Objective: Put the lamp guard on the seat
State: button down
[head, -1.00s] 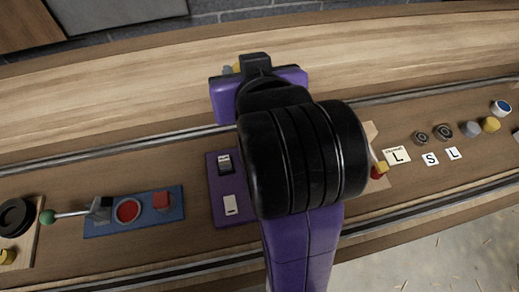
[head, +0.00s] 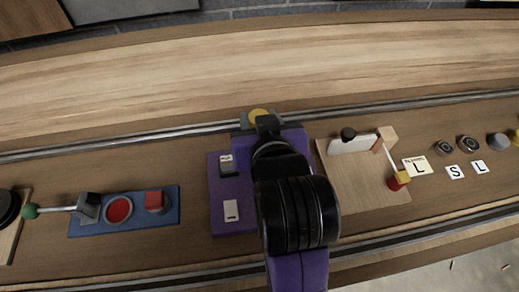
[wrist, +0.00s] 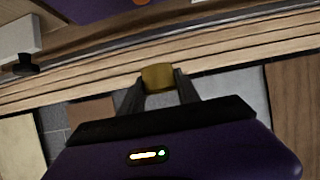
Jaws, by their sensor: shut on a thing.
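My gripper (wrist: 158,92) is shut on a brass-yellow, short round piece, which I take to be the lamp guard (wrist: 158,77). A purple panel (head: 217,200) with two small switches lies just in front of the gripper, partly covered by my arm.
A wooden board (head: 362,190) with a white plate and a yellow-and-red-ended lever lies right. Beyond are L and S labels (head: 416,166), black round parts (head: 468,143) and a grey knob (head: 497,139).

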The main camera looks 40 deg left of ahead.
notch_tip(320, 180, down, 11)
jog(key=shift+r, duration=0.1)
dwell(0.3)
jog(key=shift+f, duration=0.2)
jog(key=c, duration=0.9)
grip_release()
jog(key=shift+r, duration=0.25)
jog(key=v, duration=1.2)
jog(key=shift+f, duration=0.1)
